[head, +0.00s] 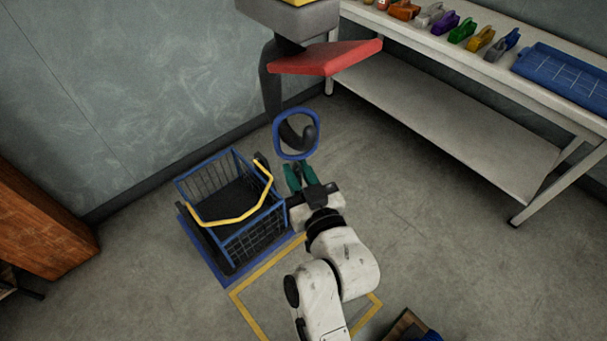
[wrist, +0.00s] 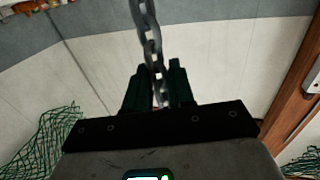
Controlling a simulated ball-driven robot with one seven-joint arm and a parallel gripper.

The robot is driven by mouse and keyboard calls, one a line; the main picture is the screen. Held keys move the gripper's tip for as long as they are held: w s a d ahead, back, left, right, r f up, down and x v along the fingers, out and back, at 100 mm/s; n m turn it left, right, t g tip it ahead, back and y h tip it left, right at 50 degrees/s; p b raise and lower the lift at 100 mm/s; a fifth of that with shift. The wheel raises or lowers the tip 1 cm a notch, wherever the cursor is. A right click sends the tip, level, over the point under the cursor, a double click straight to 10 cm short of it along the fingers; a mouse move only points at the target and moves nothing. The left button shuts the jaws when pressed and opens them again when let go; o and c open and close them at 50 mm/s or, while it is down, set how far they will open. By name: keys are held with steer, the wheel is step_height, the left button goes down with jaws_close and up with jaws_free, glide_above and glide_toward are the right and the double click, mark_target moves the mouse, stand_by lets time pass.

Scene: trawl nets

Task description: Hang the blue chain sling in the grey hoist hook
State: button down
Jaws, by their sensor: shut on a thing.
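The blue ring of the chain sling (head: 279,146) stands upright at the curved end of the dark grey hoist hook (head: 271,88). In the head view the hook's tip shows inside the ring's outline; I cannot tell whether the ring is in front of it or threaded on it. My gripper (head: 301,178), with green fingers, is just below the ring. In the wrist view my gripper (wrist: 156,92) is shut on the sling's grey chain (wrist: 150,35), which runs upward from the fingers. The ring is out of the wrist view.
A red plate (head: 330,58) juts from the hook below its grey block (head: 290,17). A blue-framed basket with a yellow bar (head: 235,219) stands left of my gripper. A bench (head: 480,55) at the right holds several coloured pieces and a blue tray (head: 565,77). Floor between is clear.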

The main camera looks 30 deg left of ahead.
steer(key=shift+w+a+f+b, duration=0.1)
steer(key=shift+a+f+b, duration=0.1)
steer(key=shift+f+b, duration=0.55)
steer(key=shift+w+a+f+b, duration=0.1)
steer(key=shift+a+f+b, duration=0.1)
steer(key=shift+f+b, duration=0.5)
steer(key=shift+w+a+f+b, duration=0.1)
steer(key=shift+a+f+b, duration=0.1)
steer(key=shift+f+b, duration=0.5)
steer(key=shift+f, duration=0.1)
